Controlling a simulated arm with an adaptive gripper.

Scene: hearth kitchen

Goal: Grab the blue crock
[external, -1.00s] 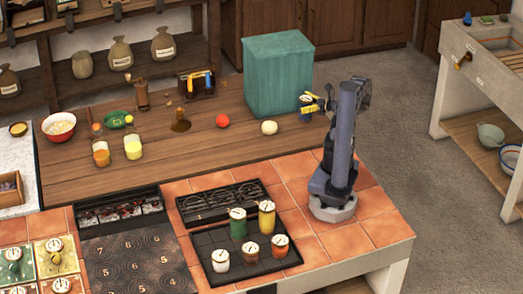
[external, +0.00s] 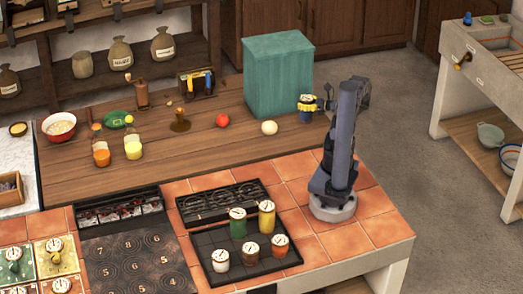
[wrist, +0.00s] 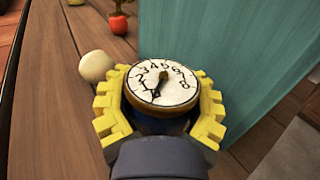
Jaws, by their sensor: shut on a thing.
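The blue crock (external: 307,115) stands upright at the right end of the wooden table, beside the teal box. Its lid is a white dial with numbers and a dark pointer, seen from above in the wrist view (wrist: 161,84). My gripper (external: 307,103) has its yellow toothed fingers around the upper part of the crock, just under the lid. In the wrist view the fingers (wrist: 160,115) press against it from left and right. They are shut on it. Most of the crock's blue body is hidden below the lid in the wrist view.
The tall teal box (external: 278,75) stands close to the left of the crock. A pale ball (external: 269,128) and a red tomato (external: 222,121) lie farther left. A black tray (external: 247,251) with several dial-topped crocks sits on the tiles in front.

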